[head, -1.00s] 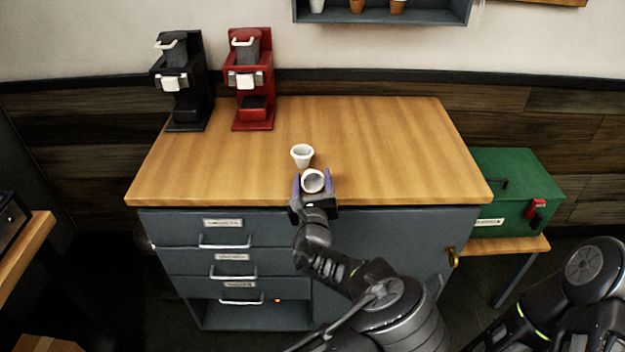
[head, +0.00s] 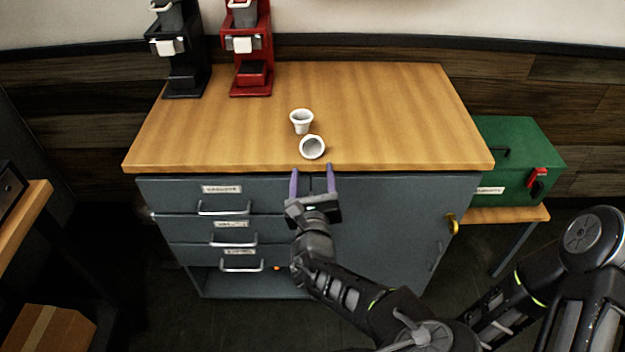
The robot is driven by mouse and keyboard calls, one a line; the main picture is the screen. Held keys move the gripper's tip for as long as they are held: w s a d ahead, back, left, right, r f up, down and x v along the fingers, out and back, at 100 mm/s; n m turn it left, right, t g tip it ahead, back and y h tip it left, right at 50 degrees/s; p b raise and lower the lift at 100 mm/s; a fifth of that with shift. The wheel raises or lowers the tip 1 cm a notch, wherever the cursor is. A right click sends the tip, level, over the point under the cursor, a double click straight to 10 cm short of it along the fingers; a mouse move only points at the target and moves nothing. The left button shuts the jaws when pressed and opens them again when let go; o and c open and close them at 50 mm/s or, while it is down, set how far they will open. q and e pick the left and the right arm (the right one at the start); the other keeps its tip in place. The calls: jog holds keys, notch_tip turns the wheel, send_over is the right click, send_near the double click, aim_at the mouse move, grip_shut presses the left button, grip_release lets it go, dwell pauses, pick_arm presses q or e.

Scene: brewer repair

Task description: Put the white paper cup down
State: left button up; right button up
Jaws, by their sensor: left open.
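A white paper cup (head: 312,147) is on the wooden counter (head: 220,130) near its front edge. It looks tilted, with its open mouth turned toward me. My left gripper (head: 312,178) is open and empty, just in front of the counter's edge. Its two purple fingers point at the front cup and are clear of it. My right gripper is out of view; only part of that arm shows at the right.
A black brewer (head: 184,70) and a red brewer (head: 250,70) stand at the back left of the counter. The counter's right half is clear. A grey cabinet with drawers (head: 225,190) is below. A green case (head: 515,160) sits to the right.

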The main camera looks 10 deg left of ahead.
pick_arm(q)
jog(key=shift+s, duration=0.45)
dwell(0.5)
jog(key=s+a+f+n+g, duration=0.3)
jog(key=a+f+n+g, duration=0.15)
jog(key=f, duration=0.65)
jog(key=s+a+f+n+g, duration=0.3)
jog(key=s+f+n+g, duration=0.4)
jog(key=s+f+n, duration=0.7)
jog(key=s+d+f+n+g+h, duration=0.4)
jog(key=s+d+f, duration=0.3)
jog(key=s+f, duration=0.25)
jog(key=s+d+r+n+g+h, duration=0.1)
jog(key=s+d+r+n+h, duration=0.2)
jog(key=d+n, duration=0.5)
jog(key=shift+r+n+h, duration=0.45)
jog(key=shift+n+h, duration=0.35)
jog(key=shift+n, duration=0.15)
